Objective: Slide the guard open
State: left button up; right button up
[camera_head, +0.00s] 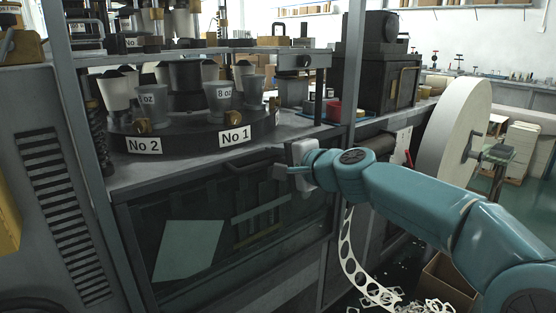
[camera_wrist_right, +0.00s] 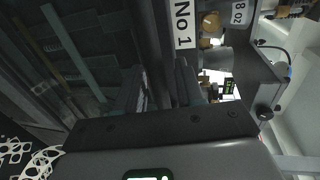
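The guard looks to be the dark see-through panel (camera_head: 215,235) in a frame on the machine's front, below the round table; it also shows in the right wrist view (camera_wrist_right: 65,65). A dark bar handle (camera_head: 250,164) runs along its upper edge. My right gripper (camera_head: 281,171) is at the right end of this upper edge, close to the handle. The panel looks closed across the opening. My left gripper is not in view.
The round table (camera_head: 190,146) with labels No 1 and No 2 carries several cups above the guard. A grey post (camera_head: 351,60) stands just right of my right gripper. A large paper reel (camera_head: 453,125) and a punched strip (camera_head: 350,258) are at the right.

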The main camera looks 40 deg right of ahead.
jog(key=v, duration=1.6)
jog(key=shift+s, duration=0.2)
jog(key=shift+a, duration=0.1)
